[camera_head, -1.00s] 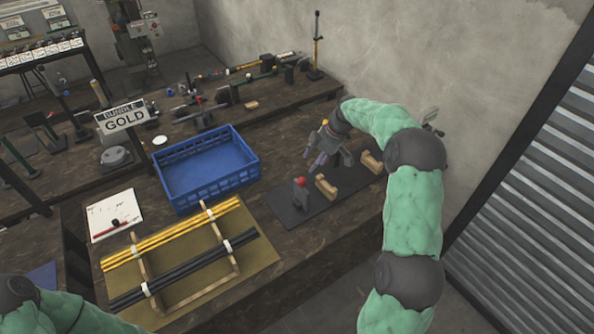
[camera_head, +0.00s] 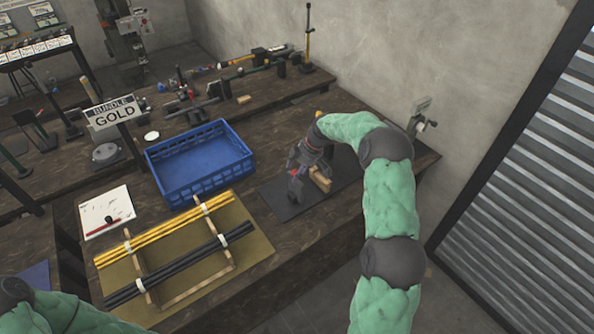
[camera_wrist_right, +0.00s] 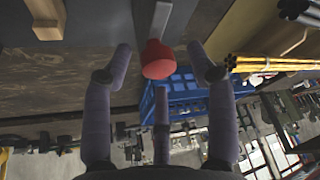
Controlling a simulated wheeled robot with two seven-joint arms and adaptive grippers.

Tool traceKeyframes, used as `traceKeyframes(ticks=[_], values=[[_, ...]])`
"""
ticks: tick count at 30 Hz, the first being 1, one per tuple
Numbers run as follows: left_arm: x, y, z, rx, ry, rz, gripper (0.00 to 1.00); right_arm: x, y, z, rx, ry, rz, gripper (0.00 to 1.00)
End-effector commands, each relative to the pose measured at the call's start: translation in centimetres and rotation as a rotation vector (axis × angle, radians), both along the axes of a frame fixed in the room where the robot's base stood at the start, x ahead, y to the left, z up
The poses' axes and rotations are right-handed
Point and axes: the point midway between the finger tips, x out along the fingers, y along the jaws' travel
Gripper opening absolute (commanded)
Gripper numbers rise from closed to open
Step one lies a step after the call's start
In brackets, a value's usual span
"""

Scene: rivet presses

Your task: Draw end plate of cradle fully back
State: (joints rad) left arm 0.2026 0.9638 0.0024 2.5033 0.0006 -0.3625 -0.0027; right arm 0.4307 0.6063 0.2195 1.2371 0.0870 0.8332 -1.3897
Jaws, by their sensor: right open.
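The cradle stands on a dark base board (camera_head: 281,202) on the right part of the bench. Its wooden block (camera_head: 320,181) shows beside my right gripper (camera_head: 297,172); a wooden block (camera_wrist_right: 46,18) also shows at the upper left of the right wrist view. My right gripper covers most of the end plate in the head view. In the right wrist view the red knob (camera_wrist_right: 158,60) sits between my open fingers, with a gap on both sides, in front of a grey upright part (camera_wrist_right: 153,18), likely the end plate. My left gripper is out of view.
A blue crate (camera_head: 156,185) stands left of the board. Yellow and black rods lie on a wooden rack (camera_head: 189,292) nearer the front. A small grey device (camera_head: 420,113) stands behind my right arm. The wall is close behind.

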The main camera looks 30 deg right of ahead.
Motion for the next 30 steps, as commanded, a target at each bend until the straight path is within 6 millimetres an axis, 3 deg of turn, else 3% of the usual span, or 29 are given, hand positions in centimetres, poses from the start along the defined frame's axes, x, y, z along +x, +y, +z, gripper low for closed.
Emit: traceKeyframes(ticks=[4,10,17,24,30], values=[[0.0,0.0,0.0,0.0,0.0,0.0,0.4,0.0,0.0,0.0,0.0,0.0,0.0,0.58],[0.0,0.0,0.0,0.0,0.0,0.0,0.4,0.0,0.0,0.0,0.0,0.0,0.0,0.01],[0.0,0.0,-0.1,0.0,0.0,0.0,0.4,0.0,0.4,0.1,0.0,-0.002,0.001,0.0],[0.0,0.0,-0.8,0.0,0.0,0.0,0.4,-0.3,5.3,0.1,0.001,-0.002,0.004,0.0],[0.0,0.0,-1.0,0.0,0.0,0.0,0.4,-0.5,7.8,0.2,0.0,-0.004,0.0,0.0]])
